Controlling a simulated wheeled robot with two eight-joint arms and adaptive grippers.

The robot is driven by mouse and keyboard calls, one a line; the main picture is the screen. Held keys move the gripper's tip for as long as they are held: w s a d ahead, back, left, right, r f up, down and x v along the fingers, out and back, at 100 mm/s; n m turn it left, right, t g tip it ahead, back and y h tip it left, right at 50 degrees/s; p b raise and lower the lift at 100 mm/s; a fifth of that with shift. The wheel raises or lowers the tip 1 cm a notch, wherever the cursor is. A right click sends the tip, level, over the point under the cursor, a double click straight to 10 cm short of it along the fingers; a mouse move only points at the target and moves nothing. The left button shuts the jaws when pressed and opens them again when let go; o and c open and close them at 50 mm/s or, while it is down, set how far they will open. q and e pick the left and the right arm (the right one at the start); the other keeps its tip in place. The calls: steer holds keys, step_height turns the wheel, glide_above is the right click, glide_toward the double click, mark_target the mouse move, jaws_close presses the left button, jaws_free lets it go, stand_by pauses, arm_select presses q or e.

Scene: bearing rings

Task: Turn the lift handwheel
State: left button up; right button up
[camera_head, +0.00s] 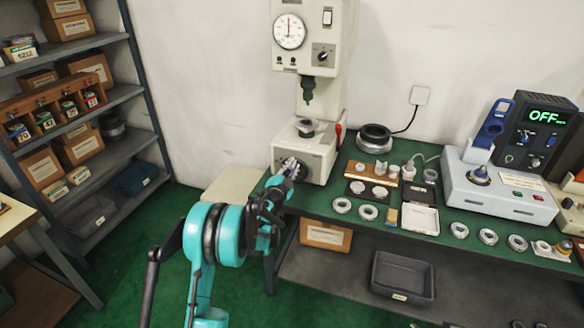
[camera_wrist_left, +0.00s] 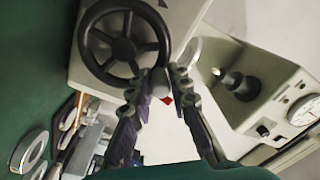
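The lift handwheel (camera_head: 313,164) is a dark wheel on the front of the light grey press base. In the left wrist view the black spoked handwheel (camera_wrist_left: 122,45) shows face on, with a small grey handle knob (camera_wrist_left: 160,84) at its lower right rim. My left gripper (camera_head: 291,169) is at the wheel in the head view and hides part of it. In the left wrist view the fingers of my left gripper (camera_wrist_left: 160,88) come together on both sides of the knob and seem to touch it. My right gripper is in neither view.
The press (camera_head: 312,40) with its gauge stands at the back of the green bench. A shelf (camera_head: 85,100) stands left. Open floor lies before the bench.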

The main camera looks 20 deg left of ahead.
arm_select(q)
steer(key=shift+o, duration=1.3)
steer(key=s, duration=1.2)
steer(key=shift+a+f, duration=0.15)
steer(key=shift+f, duration=0.05)
